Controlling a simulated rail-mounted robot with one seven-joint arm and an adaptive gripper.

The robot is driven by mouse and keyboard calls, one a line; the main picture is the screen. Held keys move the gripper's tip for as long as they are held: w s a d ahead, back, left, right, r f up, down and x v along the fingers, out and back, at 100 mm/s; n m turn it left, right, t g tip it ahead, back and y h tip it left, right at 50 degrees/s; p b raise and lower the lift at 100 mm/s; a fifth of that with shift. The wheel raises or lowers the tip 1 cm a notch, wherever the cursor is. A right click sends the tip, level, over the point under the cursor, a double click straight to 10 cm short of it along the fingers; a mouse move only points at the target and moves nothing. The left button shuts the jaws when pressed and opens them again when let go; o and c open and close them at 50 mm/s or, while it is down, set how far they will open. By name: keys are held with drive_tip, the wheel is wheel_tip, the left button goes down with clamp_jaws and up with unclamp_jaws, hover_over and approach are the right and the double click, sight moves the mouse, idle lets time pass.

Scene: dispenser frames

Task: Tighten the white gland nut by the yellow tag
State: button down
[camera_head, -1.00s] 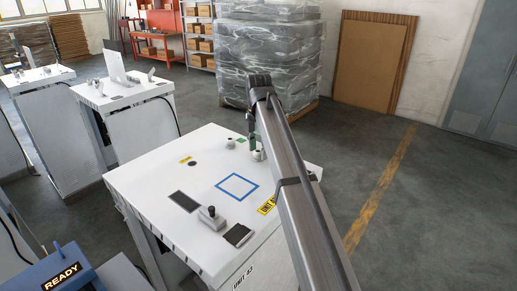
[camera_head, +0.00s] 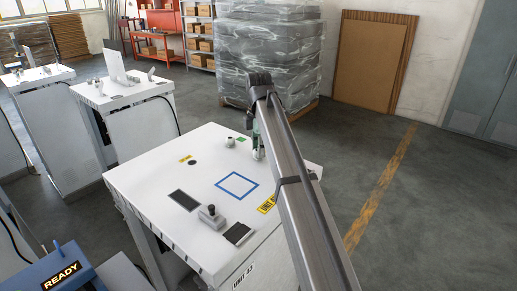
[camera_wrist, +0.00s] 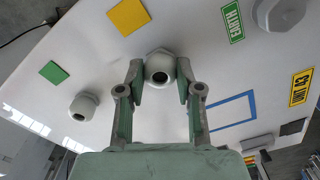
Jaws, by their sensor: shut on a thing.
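The white gland nut (camera_wrist: 160,72) stands on the white top in the wrist view, just below the plain yellow tag (camera_wrist: 129,16). My gripper (camera_wrist: 160,80) has a finger on either side of the nut and is shut on it. In the head view my gripper (camera_head: 257,141) is small and partly behind my arm, low over the top with the white nut (camera_head: 258,155) at its tips. The yellow tag cannot be made out in the head view.
A second white gland (camera_wrist: 84,106) stands left, near a green tag (camera_wrist: 54,73). A blue square outline (camera_head: 237,187) and a small control box (camera_head: 211,217) are on the white worktop (camera_head: 150,190).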

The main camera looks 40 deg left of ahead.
drive_tip(key=m, duration=0.5)
drive_tip(key=shift+d+f+m, duration=0.1)
drive_tip(key=shift+m, duration=0.2)
drive_tip(key=m+b, duration=0.1)
drive_tip(key=m, duration=0.4)
drive_tip(key=shift+s, duration=0.15)
drive_tip(key=m, duration=0.5)
drive_tip(key=shift+m, duration=0.4)
drive_tip(key=m, duration=0.4)
drive_tip(key=shift+s+m, duration=0.1)
drive_tip(key=shift+m, duration=0.3)
drive_tip(key=c, duration=0.8)
unclamp_jaws()
drive_tip(key=shift+o, duration=0.2)
